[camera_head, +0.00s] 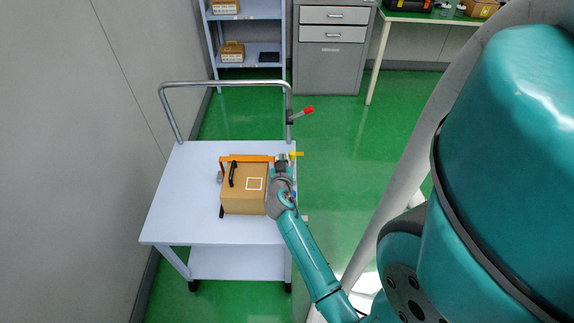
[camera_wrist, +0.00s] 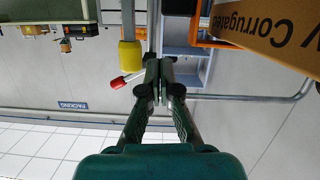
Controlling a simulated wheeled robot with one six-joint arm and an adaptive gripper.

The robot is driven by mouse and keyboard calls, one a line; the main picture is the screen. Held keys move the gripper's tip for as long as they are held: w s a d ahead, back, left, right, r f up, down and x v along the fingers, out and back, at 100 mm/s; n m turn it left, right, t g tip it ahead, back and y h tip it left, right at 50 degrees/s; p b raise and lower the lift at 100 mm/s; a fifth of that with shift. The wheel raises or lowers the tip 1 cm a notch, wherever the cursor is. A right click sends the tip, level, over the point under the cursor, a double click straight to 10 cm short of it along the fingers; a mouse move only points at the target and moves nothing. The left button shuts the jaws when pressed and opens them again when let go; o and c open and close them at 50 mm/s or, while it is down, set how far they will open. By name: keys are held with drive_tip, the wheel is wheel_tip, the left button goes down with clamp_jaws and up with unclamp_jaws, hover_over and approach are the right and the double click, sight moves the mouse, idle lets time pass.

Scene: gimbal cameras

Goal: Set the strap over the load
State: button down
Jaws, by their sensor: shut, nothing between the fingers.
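The load is a brown cardboard box (camera_head: 245,200) on the cart, with a white square outline on its top. An orange strap (camera_head: 248,158) runs across the far edge of the box top and bends down at its left end. A black curved piece (camera_head: 233,174) lies at the top's left side. My gripper (camera_head: 283,160) is at the box's far right corner, near the strap's right end. In the wrist view my gripper (camera_wrist: 160,80) is shut and empty. The box (camera_wrist: 275,35) is at upper right there, with an orange part (camera_wrist: 207,43) beside it.
The white cart (camera_head: 185,200) has a rail (camera_head: 225,84) and a red-tipped lever (camera_head: 307,110) at its far side. A yellow part (camera_head: 297,154) sits right beside my gripper; a yellow end also shows in the wrist view (camera_wrist: 130,55). The cart top is clear left of the box.

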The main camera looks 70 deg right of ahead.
drive_tip(key=v, duration=0.8)
drive_tip(key=shift+a+r, duration=0.2)
drive_tip(key=shift+a, duration=0.1)
